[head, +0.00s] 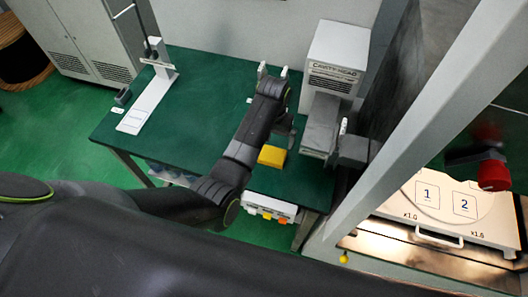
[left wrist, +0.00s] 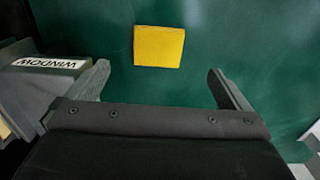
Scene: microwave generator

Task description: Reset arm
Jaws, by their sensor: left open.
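My left arm reaches in over the green table (head: 205,85). A yellow block (head: 272,156) lies on the table next to my forearm in the head view. The yellow block also shows in the left wrist view (left wrist: 159,46), ahead of the fingers and apart from them. My right gripper is not in view.
A grey WINDOW-labelled part (left wrist: 45,75) sits close to the left finger in the wrist view. A white stand (head: 150,98) is at the table's left. A panel marked 1 and 2 (head: 450,205) and a red knob (head: 493,175) are at right. The table's middle is clear.

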